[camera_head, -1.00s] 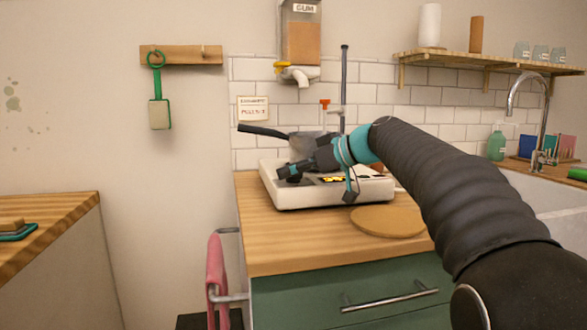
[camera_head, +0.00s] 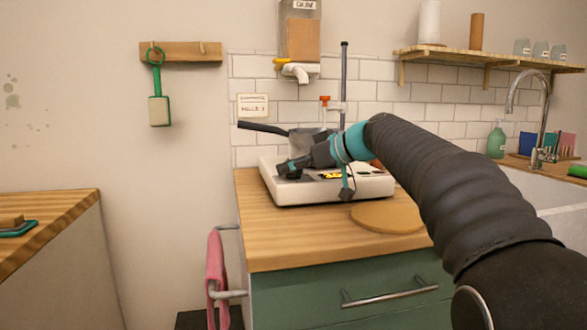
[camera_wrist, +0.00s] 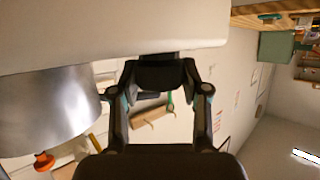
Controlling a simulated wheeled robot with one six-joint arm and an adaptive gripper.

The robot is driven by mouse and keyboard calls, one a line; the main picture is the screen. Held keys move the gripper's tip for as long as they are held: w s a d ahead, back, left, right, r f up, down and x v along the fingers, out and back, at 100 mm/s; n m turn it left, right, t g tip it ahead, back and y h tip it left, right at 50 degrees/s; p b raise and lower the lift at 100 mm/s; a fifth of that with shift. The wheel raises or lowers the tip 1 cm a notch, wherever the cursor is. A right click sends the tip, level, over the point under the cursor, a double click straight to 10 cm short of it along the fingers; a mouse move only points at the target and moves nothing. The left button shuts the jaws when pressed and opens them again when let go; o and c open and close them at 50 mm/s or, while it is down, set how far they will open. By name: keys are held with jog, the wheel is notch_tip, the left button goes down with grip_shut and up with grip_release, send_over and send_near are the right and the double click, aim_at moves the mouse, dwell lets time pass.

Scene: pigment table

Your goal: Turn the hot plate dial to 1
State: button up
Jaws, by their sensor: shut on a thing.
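The white hot plate (camera_head: 322,193) sits on the wooden counter, with a grey metal pot (camera_head: 308,138) with a dark handle on it. In the wrist view, the hot plate's pale body (camera_wrist: 100,35) fills the top and the pot (camera_wrist: 45,105) is at left. My gripper (camera_head: 288,169) is at the hot plate's front left. In the wrist view my gripper (camera_wrist: 160,76) is shut on the dark dial (camera_wrist: 160,57) against the hot plate's pale side. The dial's marks and the number it points to cannot be read.
A dispenser (camera_head: 300,42) hangs above, with a metal rod (camera_head: 344,85) behind the pot. A pink towel (camera_head: 216,275) hangs at the counter's left side.

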jog(key=m+t+h+b, duration=0.1)
jog(key=m+t+b, duration=0.1)
jog(key=shift+s+a+m+h, duration=0.1)
jog(key=shift+m+h, duration=0.2)
jog(key=shift+h, duration=0.1)
jog(key=m+t+h+p, duration=0.1)
jog(key=m+t+h, duration=0.1)
jog(key=shift+r+m, duration=0.15)
jog(key=shift+m, duration=0.15)
jog(key=shift+m+t+h+p, duration=0.85)
jog(key=shift+m+h, duration=0.45)
jog(key=shift+h, duration=0.3)
jog(key=shift+f+m+t+h+b, duration=0.3)
jog(key=shift+m+h+b, duration=0.45)
jog(key=shift+m+h, duration=0.3)
jog(key=shift+h, duration=0.25)
jog(key=shift+r+m+h+b, duration=0.1)
jog(key=shift+m+h+b, duration=0.7)
jog(key=shift+b, duration=0.3)
jog(key=o, duration=1.1)
jog(key=shift+o, duration=0.2)
